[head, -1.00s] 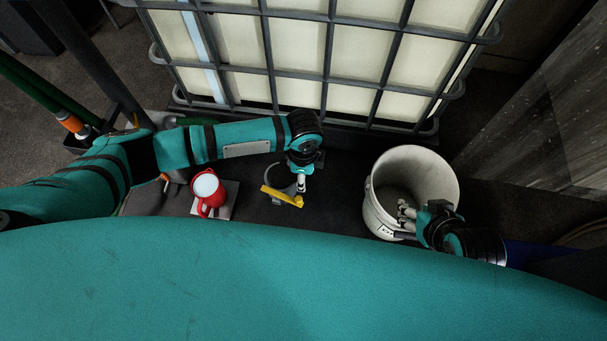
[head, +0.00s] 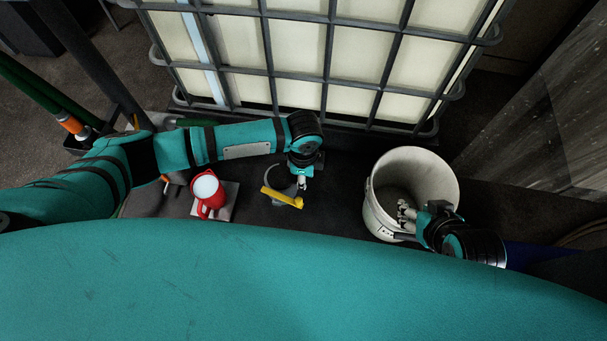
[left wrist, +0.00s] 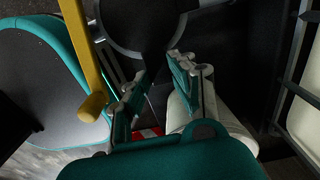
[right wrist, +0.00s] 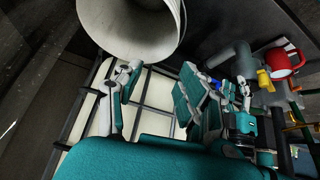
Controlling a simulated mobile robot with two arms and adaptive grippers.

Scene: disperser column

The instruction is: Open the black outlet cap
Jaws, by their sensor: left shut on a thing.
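The outlet valve with its yellow handle (head: 282,197) is in front of the caged tank in the head view; the handle also shows in the left wrist view (left wrist: 88,62). The black outlet cap (left wrist: 135,24) is a dark round shape at the top of the left wrist view; in the head view I cannot make it out clearly. My left gripper (left wrist: 157,68) has its fingers on either side of a dark part of the cap, shut on it. My right gripper (right wrist: 160,72) is open and empty, by the white bucket (head: 371,205).
The caged white tank (head: 292,87) stands behind the valve. A red jug (head: 207,197) stands on a light plate left of the valve. The white bucket is right of the valve, with dark floor between them. A grey wall stands at the right.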

